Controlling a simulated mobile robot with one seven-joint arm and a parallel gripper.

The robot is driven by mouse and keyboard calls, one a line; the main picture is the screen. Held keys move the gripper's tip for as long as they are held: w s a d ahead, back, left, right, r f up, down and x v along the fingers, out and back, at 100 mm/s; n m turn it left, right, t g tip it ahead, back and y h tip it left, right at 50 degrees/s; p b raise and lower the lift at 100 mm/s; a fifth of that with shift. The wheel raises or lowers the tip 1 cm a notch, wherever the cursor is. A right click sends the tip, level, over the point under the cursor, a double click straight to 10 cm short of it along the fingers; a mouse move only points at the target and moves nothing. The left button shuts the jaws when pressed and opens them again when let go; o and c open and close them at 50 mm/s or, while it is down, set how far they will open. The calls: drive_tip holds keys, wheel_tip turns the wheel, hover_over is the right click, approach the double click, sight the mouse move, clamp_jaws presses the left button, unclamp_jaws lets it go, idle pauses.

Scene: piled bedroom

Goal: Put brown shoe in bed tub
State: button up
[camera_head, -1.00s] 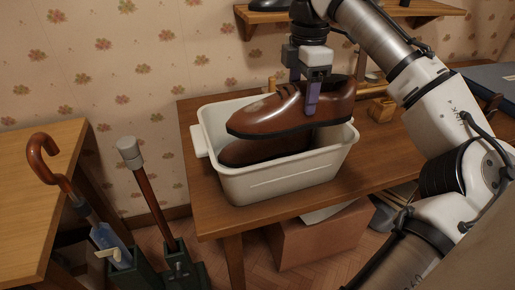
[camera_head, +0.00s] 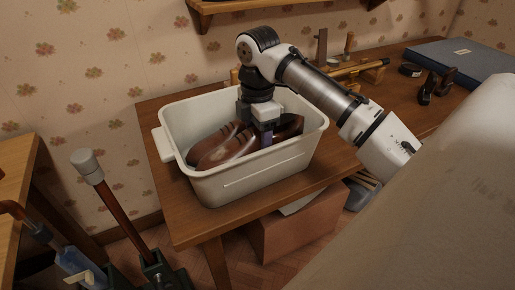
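The white tub (camera_head: 262,178) stands on the wooden table, near its left end. Brown shoes lie inside it, below the rim. The upper brown shoe (camera_head: 288,127) is at my gripper, and another brown shoe (camera_head: 210,150) shows to the left, partly overlapped. The line between the two is hard to make out. My gripper (camera_head: 266,140) points down into the tub, with a purple finger against the upper shoe. It appears shut on that shoe; the far finger is hidden. The tub's front wall hides the shoes' undersides.
A wooden shelf (camera_head: 240,8) hangs on the wall above. Wooden items (camera_head: 362,68), small dark objects (camera_head: 434,86) and a blue case (camera_head: 465,58) are along the table's right side. A cardboard box (camera_head: 300,222) is below. A grey-topped rod (camera_head: 105,185) stands left of the table.

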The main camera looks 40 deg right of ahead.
sight(258, 149)
drive_tip(key=shift+f, duration=2.35)
drive_tip(key=shift+f, duration=0.1)
drive_tip(key=o, duration=1.3)
drive_tip(key=shift+c, duration=0.2)
wheel_tip(258, 149, up, 12)
drive_tip(key=shift+r, duration=0.1)
